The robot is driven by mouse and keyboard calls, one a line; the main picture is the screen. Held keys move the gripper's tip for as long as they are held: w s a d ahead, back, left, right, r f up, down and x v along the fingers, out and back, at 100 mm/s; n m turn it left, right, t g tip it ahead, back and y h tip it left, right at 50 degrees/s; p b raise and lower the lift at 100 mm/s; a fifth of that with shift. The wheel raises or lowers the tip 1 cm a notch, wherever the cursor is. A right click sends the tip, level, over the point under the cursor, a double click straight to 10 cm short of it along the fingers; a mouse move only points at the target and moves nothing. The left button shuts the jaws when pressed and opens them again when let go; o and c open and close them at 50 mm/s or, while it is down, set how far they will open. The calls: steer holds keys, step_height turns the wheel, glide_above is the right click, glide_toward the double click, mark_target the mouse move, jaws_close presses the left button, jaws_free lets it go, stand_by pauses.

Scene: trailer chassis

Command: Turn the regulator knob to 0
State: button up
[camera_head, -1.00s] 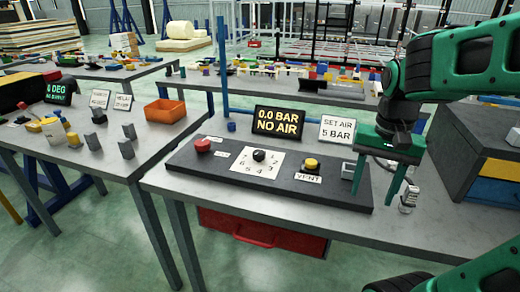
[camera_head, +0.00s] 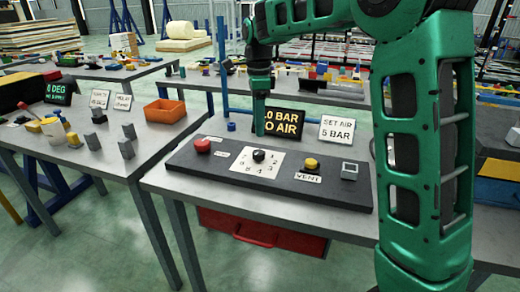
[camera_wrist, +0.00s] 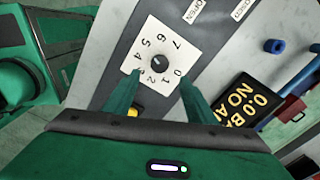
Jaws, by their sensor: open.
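The black regulator knob (camera_head: 259,155) sits on a white numbered dial plate (camera_head: 243,169) in the middle of the dark panel. In the wrist view the knob (camera_wrist: 158,63) lies between the two finger lines, and numbers 0 to 7 ring it on the plate (camera_wrist: 150,25). Which number the knob points to is too small to tell. My gripper (camera_head: 259,133) points down just above the knob in the head view. Its fingers (camera_wrist: 160,80) are apart and empty in the wrist view. Contact with the knob cannot be seen.
A red button (camera_head: 203,146) is left of the dial; a yellow VENT button (camera_head: 311,163) is right. A display (camera_head: 290,121) behind, partly hidden by my gripper in the head view, reads 0.0 BAR NO AIR in the earlier frame. A sign (camera_head: 337,130) reads SET AIR 5 BAR.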

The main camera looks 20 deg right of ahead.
mark_target(259, 152)
step_height(259, 152, down, 10)
steer(key=shift+r, duration=0.1)
stand_by(0.4)
